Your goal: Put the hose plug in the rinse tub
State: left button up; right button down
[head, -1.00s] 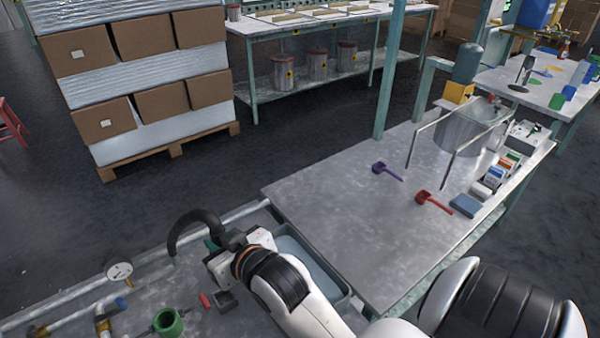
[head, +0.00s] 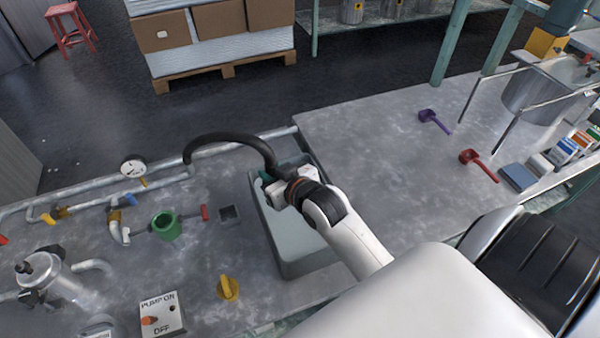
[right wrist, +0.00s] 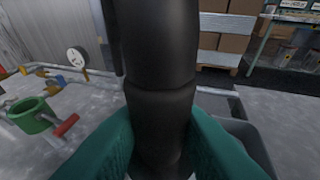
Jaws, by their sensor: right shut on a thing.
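My right gripper (head: 266,180) is shut on the black hose plug, at the end of a thick black hose (head: 232,139) that arcs from the pipe at the back of the bench. In the right wrist view the black plug (right wrist: 160,100) stands between the teal fingers (right wrist: 160,140), filling the middle. The rinse tub (head: 300,262) is a grey open tub set in the bench. The gripper is above the tub's far left part; the plug's lower end is hidden by the fingers. My left gripper is not in view.
Left of the tub are a green ring-shaped fitting (head: 165,226), a small dark square opening (head: 230,214), a yellow knob (head: 228,288) and a pump switch box (head: 160,315). A gauge (head: 133,166) stands on the back pipe. A grey table (head: 370,150) with purple and red scoops is at right.

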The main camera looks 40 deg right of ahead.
jog(key=shift+w+d+f+b, duration=0.1)
jog(key=shift+d+f+b, duration=0.35)
jog(key=shift+f, duration=1.9)
jog(key=shift+w+d+f+b, duration=0.1)
jog(key=shift+d+f+b, duration=0.35)
jog(key=shift+f, duration=1.85)
jog(key=shift+w+d+f+b, duration=0.1)
jog(key=shift+d+f+b, duration=0.35)
jog(key=shift+f, duration=1.9)
jog(key=shift+a, duration=0.15)
jog(key=shift+f, duration=0.15)
jog(key=c, duration=1.1)
grip_release()
jog(key=shift+c, duration=0.2)
